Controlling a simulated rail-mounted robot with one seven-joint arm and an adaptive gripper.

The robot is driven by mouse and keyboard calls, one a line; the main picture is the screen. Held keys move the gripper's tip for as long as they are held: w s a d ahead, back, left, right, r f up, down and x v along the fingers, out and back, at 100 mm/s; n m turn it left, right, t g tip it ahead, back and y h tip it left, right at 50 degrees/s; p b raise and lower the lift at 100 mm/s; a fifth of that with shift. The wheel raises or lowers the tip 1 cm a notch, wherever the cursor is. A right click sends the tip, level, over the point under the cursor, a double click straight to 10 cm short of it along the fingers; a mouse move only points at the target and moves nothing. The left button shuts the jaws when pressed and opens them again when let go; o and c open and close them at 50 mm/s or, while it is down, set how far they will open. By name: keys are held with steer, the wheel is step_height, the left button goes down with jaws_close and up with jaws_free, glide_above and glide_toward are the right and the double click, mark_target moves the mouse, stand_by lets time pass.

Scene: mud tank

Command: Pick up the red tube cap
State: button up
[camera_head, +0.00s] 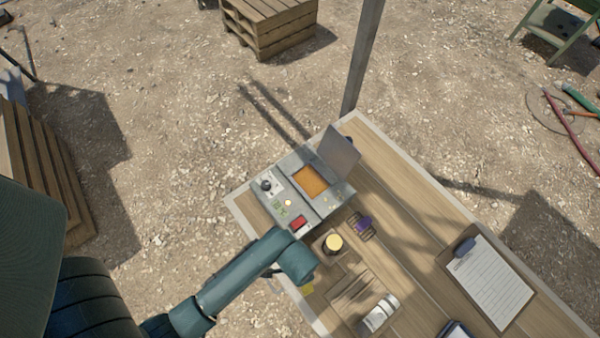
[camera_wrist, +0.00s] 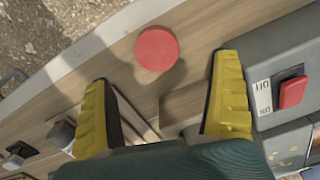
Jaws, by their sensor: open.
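The red tube cap (camera_wrist: 156,49) is a flat round red disc in the wrist view, near the wooden table's edge. It lies just beyond my gripper (camera_wrist: 164,67), between the lines of its two yellow fingers. The fingers are wide apart with nothing between them. Whether the fingertips are level with the cap or above it, I cannot tell. In the head view my arm's end (camera_head: 296,262) is over the table's near left corner, and I cannot make out the cap there.
A grey machine (camera_head: 325,202) with a red switch (camera_wrist: 292,92) stands close to the right finger. A yellow-topped jar (camera_head: 332,244), a purple item (camera_head: 363,224), a wooden tray with a pale cylinder (camera_head: 379,312) and a clipboard (camera_head: 490,281) are on the table (camera_head: 410,226).

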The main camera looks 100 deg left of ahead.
steer(key=f, duration=0.5)
steer(key=f+b, duration=0.1)
steer(key=f, duration=0.1)
steer(key=shift+d+f, duration=0.25)
steer(key=shift+f, duration=0.05)
steer(key=c, duration=0.9)
